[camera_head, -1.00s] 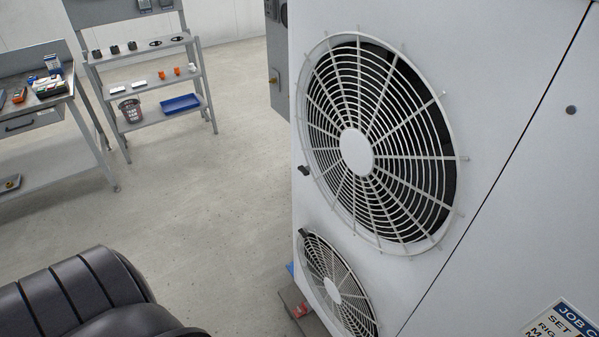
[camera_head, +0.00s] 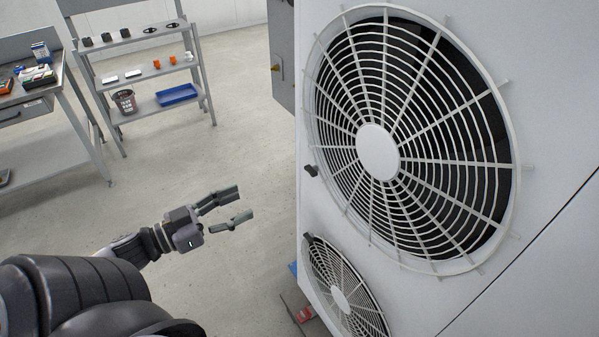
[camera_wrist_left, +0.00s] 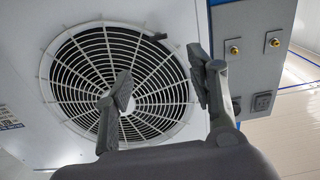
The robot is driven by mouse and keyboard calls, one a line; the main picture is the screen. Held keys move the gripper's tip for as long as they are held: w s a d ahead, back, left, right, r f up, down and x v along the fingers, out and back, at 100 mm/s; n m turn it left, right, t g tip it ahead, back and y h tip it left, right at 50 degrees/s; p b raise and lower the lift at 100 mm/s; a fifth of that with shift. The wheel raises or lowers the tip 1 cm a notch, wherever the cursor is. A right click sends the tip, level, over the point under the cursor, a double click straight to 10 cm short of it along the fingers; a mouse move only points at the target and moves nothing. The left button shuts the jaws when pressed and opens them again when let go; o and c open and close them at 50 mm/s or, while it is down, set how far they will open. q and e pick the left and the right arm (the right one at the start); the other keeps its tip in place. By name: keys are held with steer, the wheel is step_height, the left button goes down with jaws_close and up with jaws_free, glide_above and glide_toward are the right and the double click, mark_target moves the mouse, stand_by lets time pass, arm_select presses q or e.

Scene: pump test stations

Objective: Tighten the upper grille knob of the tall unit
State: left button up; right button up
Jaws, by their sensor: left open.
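The tall unit (camera_head: 560,110) is a pale cabinet with two round grilles. The upper grille (camera_head: 378,152) is large, and a small black knob (camera_head: 311,170) sits at its left rim. The lower grille (camera_head: 341,298) has another black knob (camera_head: 308,237) at its upper left. My left gripper (camera_head: 244,203) is open and empty, left of the unit and apart from both knobs. In the left wrist view, the open fingers (camera_wrist_left: 160,80) overlap one grille (camera_wrist_left: 85,80), with a dark knob (camera_wrist_left: 158,37) at its upper rim; I cannot tell which grille. My right gripper is out of view.
A grey panel with brass fittings (camera_wrist_left: 236,49) stands beside the unit. A grey shelf rack (camera_head: 140,74) with a blue tray (camera_head: 177,94) and a workbench (camera_head: 30,108) stand at the back left. A red object (camera_head: 305,314) lies low by the unit. The floor between is clear.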

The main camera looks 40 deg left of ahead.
mark_target(311, 171)
arm_select(q)
steer(key=p+x, duration=0.1)
steer(key=x, duration=1.6)
steer(key=shift+d+r+p, duration=0.3)
steer(key=shift+d+p, duration=0.05)
steer(key=shift+p, duration=0.05)
steer(key=shift+w, duration=0.1)
steer(key=c, duration=1.1)
steer(key=shift+c, duration=0.2)
